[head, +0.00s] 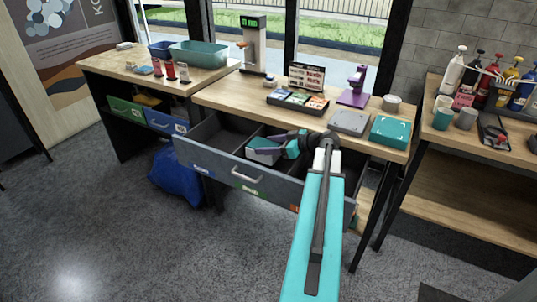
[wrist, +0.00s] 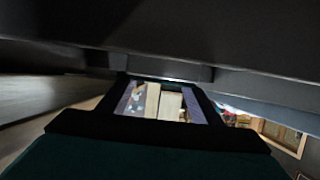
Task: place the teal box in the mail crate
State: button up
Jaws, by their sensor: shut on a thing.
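A teal box (head: 390,131) with pale marks on top lies on the right end of the middle desk, apart from my gripper. My gripper (head: 272,147) is low inside the open grey drawer, at a pale grey thing with a teal edge (head: 260,154). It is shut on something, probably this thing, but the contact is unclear. In the wrist view a wide dark teal surface (wrist: 140,158) fills the bottom, and I cannot tell whether it is my own body. I cannot tell for sure which container is the mail crate.
The drawer front (head: 215,166) sticks out from the desk, whose top overhangs my gripper. A teal tub (head: 208,58) stands on the left table, with green (head: 125,111) and blue (head: 166,121) bins below. A blue bag (head: 172,178) lies on the floor. The foreground floor is largely clear.

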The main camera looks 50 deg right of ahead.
dwell(0.3)
jog(key=shift+f, duration=1.9)
jog(key=shift+f, duration=0.1)
jog(key=o, duration=1.2)
jog(key=v, duration=1.2)
jog(key=shift+b, duration=0.35)
